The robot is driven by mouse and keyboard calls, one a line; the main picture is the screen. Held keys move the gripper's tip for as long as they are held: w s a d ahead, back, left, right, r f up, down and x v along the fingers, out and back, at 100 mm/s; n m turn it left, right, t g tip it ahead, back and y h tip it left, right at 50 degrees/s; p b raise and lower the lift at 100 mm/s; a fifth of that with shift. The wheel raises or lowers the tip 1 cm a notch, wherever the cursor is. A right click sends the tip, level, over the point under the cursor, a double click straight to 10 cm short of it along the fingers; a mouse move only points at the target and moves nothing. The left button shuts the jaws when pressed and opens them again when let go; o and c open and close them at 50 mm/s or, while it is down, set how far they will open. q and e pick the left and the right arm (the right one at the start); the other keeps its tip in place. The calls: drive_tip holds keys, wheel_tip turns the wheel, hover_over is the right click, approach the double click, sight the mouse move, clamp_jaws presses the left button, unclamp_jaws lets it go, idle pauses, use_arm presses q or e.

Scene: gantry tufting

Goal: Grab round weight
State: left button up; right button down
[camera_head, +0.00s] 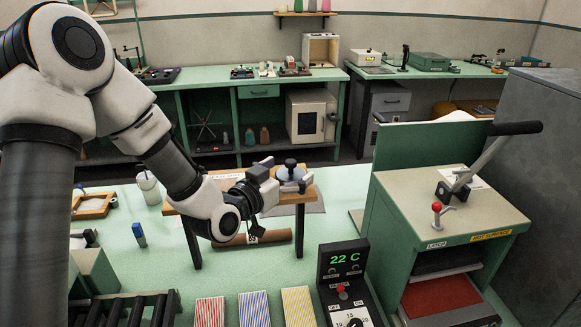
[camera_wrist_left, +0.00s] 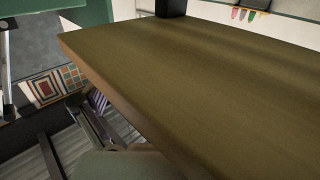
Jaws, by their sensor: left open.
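The round weight (camera_head: 291,177) is a pale bluish disc with a black knob on top. It sits on a small wooden stand (camera_head: 306,197) with dark legs on the green table. My left arm comes in from the left, and my left gripper (camera_head: 266,188) is at the stand, just left of the weight. It is open, and its fingers are small and partly hidden in the head view. The left wrist view is mostly filled by a brown wooden surface (camera_wrist_left: 190,85) close up. I cannot make out the weight there. My right gripper is not in view.
A green press (camera_head: 440,215) with a long lever stands to the right. A control box (camera_head: 345,285) reading 22 C and striped swatches (camera_head: 254,308) are in front. A brown roll (camera_head: 255,238) lies under the stand. A white cup (camera_head: 148,187) and blue bottle (camera_head: 139,234) stand left.

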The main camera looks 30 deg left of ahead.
use_arm(q)
drive_tip(key=shift+w+d, duration=0.2)
drive_tip(key=shift+w, duration=0.3)
drive_tip(key=shift+s, duration=0.1)
drive_tip(key=shift+s+r, duration=0.1)
drive_tip(key=c, duration=0.4)
drive_tip(key=shift+a, duration=0.1)
drive_tip(key=c, duration=1.2)
drive_tip(key=shift+c, duration=1)
